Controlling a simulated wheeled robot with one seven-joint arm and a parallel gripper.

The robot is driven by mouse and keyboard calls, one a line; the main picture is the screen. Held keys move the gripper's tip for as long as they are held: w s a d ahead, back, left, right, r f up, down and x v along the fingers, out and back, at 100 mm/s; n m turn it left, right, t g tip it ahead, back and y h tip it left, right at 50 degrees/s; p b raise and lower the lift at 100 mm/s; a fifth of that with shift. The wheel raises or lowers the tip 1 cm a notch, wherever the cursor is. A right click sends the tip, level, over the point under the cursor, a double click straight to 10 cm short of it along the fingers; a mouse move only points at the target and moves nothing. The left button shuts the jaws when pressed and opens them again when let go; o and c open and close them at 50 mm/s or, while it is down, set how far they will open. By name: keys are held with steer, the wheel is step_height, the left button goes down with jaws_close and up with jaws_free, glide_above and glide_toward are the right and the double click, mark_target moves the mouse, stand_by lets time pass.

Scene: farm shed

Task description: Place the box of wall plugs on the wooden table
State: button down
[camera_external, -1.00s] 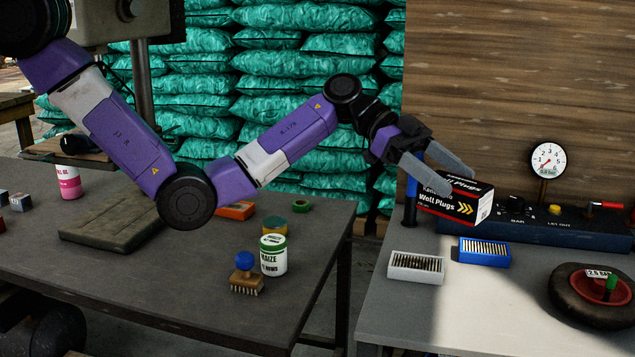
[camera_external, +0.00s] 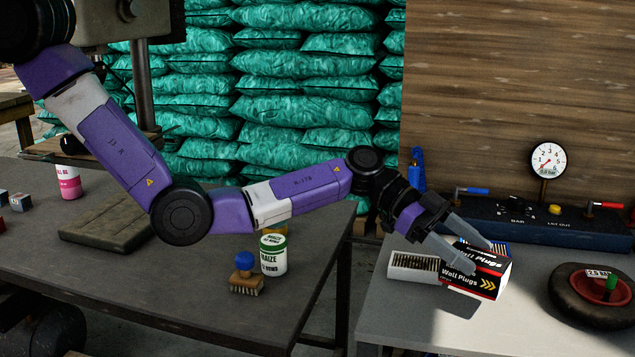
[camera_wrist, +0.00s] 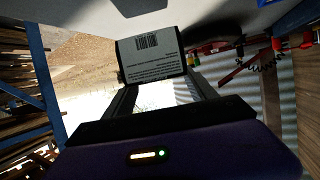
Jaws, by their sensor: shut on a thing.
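The box of wall plugs (camera_external: 474,271), black and red with white and yellow print, is held low over the light grey bench, in front of the blue and white cases. My gripper (camera_external: 476,254) is shut on it, one finger along its near side. The box's lower edge is close to the bench top; I cannot tell whether it touches. In the wrist view the box (camera_wrist: 152,56) shows a pale face with a barcode, beyond my fingers (camera_wrist: 160,92). No table here is plainly the wooden one; a brown wooden top (camera_external: 14,106) shows at the far left.
The white case (camera_external: 408,276) is beside the box, and the blue case is mostly hidden behind it. A wheel (camera_external: 575,312) lies to the right and a gauge unit (camera_external: 520,225) behind. The dark table (camera_external: 185,290) holds a maize tub (camera_external: 273,255) and a brush (camera_external: 246,280).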

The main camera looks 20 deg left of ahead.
mark_target(464, 275)
steer(key=shift+f, duration=2.6)
steer(key=shift+f, duration=0.15)
steer(key=shift+c, duration=1.4)
jaws_free()
steer(key=shift+r, duration=0.2)
steer(key=v, duration=1.2)
steer(key=shift+f, duration=0.2)
steer(key=shift+w, duration=0.1)
